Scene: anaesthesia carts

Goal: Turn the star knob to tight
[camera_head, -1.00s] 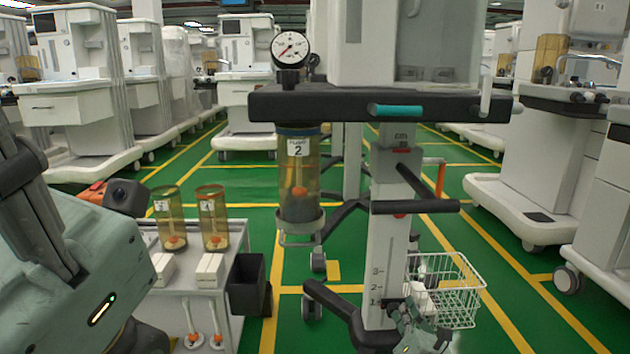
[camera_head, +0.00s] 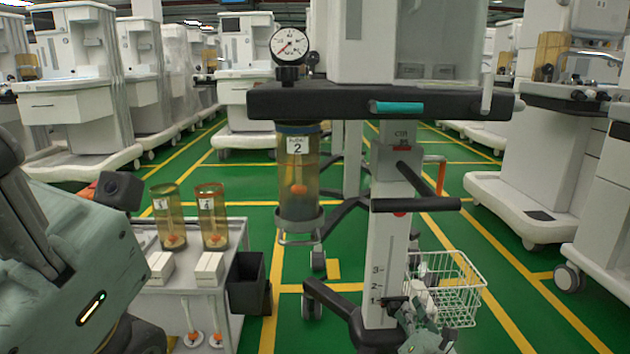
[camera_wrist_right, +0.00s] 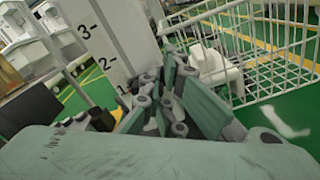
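The stand's pale column (camera_head: 388,260) rises in the middle of the head view, with scale marks low on its face. My right gripper (camera_head: 418,318) is low beside the column, at the basket's near side. In the right wrist view its jointed fingers (camera_wrist_right: 168,88) are bunched close together in front of the column. I cannot tell whether they are shut or hold anything. A small dark knob-like part (camera_wrist_right: 100,118) shows left of the fingers; I cannot tell whether it is the star knob. No star shape is clear in either view. My left gripper is not in view.
A white wire basket (camera_head: 455,290) hangs just right of my right gripper. A dark handle bar (camera_head: 415,205) and a black shelf (camera_head: 350,103) with a gauge (camera_head: 289,46) are above. A trolley (camera_head: 225,300) with amber canisters stands left. Green floor is free right of the basket.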

